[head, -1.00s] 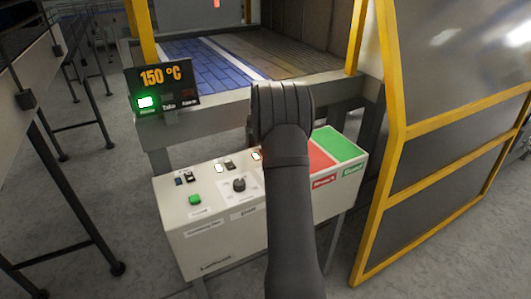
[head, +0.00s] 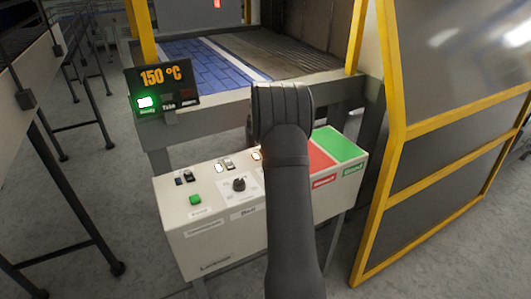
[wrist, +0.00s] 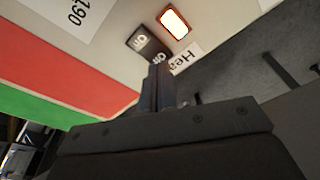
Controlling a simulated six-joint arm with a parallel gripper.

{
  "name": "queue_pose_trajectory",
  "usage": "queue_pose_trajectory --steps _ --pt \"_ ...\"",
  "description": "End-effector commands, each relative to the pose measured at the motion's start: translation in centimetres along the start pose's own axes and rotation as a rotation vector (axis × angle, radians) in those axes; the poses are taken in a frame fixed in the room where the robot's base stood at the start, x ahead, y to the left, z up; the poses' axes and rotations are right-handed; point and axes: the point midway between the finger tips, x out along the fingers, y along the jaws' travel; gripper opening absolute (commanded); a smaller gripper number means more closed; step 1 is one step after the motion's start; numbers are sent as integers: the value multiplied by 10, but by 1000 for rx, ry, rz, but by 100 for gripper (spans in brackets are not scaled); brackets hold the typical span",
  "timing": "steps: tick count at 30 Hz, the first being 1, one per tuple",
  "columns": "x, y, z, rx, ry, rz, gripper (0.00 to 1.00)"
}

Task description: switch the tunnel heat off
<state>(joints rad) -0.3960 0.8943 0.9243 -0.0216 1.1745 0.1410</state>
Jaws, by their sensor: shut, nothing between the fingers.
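The heat switch (wrist: 148,44) is a dark rocker marked with white lettering in the wrist view. Beside it are a lit orange-white lamp (wrist: 174,23) and a white label (wrist: 186,58) starting "Hea", the rest hidden by my gripper. My gripper (wrist: 159,72) is shut and empty, its tips at the rocker's lower edge. I cannot tell whether they touch it or which side is pressed. In the head view my arm hides the switch; a lit lamp (head: 256,156) shows at the arm's left edge. The display (head: 162,77) reads 150 °C, with a green lamp (head: 146,102) lit below.
The white control box (head: 190,247) also carries a green button (head: 195,199), a black knob (head: 239,185), other small switches and red (head: 320,158) and green (head: 341,143) areas. A yellow-framed guard (head: 440,150) stands at the right. The blue conveyor (head: 205,62) lies behind.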

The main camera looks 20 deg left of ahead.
Motion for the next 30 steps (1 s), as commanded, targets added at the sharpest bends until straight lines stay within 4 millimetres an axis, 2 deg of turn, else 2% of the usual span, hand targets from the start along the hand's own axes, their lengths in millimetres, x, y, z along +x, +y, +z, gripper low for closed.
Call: queue_pose_trajectory --steps 30 --pt "16 0 2 0 -1 0 0"
